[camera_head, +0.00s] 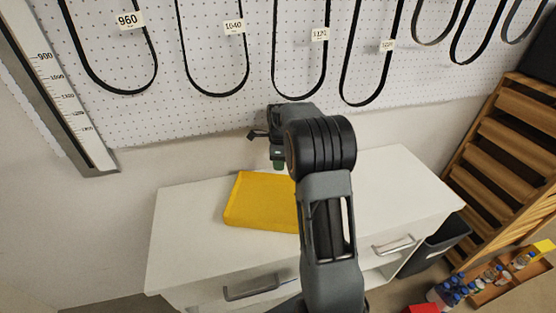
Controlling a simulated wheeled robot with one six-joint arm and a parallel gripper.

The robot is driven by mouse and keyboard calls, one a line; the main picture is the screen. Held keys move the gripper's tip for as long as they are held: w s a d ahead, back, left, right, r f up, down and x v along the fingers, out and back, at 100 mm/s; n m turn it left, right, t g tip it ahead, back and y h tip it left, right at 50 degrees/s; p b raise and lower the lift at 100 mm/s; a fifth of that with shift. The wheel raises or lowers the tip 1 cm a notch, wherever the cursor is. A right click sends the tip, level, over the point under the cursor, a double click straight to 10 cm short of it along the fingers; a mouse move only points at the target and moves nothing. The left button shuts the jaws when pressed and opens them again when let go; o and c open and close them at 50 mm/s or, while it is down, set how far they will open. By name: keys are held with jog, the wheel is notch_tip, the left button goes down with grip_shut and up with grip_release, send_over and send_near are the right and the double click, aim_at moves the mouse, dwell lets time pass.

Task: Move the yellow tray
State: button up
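A flat yellow thing (260,203) lies on the white cabinet top (190,225), left of my arm. My gripper (268,150) is above and behind the yellow thing, near the wall, partly hidden by my wrist. It does not appear to touch the yellow thing. Its finger opening is not clear, and I see nothing held in it.
A white pegboard (215,50) with hanging black belts stands behind the cabinet. A drawer handle (250,288) sticks out in front. At the right are a wooden rack (505,160), a dark bin (435,245) and a floor crate (510,283) with bottles. The cabinet top's right part is clear.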

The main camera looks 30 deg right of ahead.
aim_at(280, 182)
jog(key=shift+d, duration=0.1)
jog(key=shift+f, duration=3.75)
grip_shut()
